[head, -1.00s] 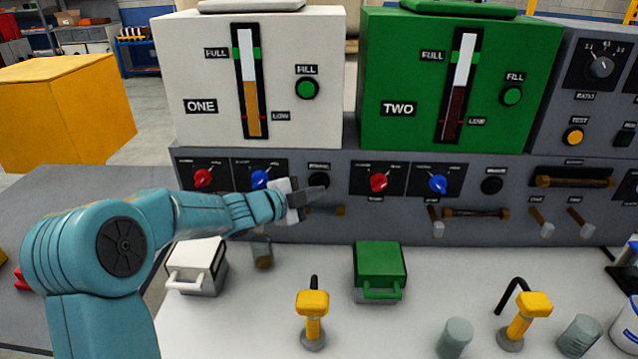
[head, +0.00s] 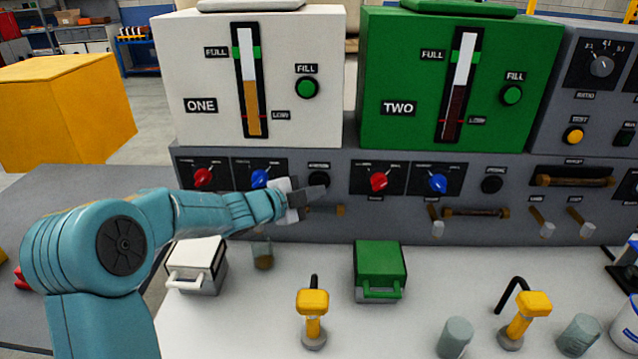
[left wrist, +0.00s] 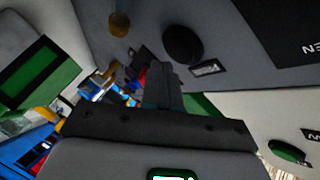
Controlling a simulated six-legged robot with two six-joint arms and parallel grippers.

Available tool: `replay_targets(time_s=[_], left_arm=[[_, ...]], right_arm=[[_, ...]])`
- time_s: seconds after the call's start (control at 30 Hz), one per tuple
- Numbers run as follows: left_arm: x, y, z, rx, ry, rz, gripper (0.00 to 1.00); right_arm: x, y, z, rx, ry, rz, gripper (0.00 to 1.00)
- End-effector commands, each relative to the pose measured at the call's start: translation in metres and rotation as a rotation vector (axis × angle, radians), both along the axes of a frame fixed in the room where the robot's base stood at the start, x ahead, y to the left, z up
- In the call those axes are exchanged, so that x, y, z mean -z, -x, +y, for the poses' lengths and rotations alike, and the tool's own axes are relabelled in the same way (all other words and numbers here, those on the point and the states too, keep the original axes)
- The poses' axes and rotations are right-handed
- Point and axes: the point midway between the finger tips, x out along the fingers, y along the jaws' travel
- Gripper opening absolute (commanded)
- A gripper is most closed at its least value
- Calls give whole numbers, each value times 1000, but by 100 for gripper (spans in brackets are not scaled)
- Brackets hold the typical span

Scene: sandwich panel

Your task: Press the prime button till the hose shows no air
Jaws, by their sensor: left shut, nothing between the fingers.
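Under the white tank marked ONE (head: 185,125), a black round button (head: 319,181) sits on the grey panel with a small label above it, too blurred to read. My left gripper (head: 322,191) is shut and empty, its tips in front of the panel just below this button. In the left wrist view the shut fingers (left wrist: 161,88) point toward the panel and the black button (left wrist: 183,44) stands apart from them. A short hose with brass ends (head: 340,210) runs below the button. My gripper hides much of it, and I cannot tell whether it holds air. My right gripper is out of view.
Red (head: 203,177) and blue (head: 260,178) knobs sit left of the button. The green tank TWO (head: 400,130) has its own black button (head: 492,184) and hose (head: 475,213). Yellow-topped pumps (head: 313,303) and a green box (head: 380,268) stand on the white bench.

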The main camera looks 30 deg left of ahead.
Motion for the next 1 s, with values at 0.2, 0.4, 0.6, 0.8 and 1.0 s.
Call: replay_targets(time_s=[0.2,0.4,0.6,0.8,1.0], left_arm=[[0,0,0,0,0,0,0],[0,0,0,0,0,0,0],[0,0,0,0,0,0,0],[-1,-5,3,-1,1,2,0],[0,-7,5,0,0,0,0]], right_arm=[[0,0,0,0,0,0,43],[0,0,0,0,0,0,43],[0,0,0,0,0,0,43],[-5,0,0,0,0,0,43],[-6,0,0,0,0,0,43]])
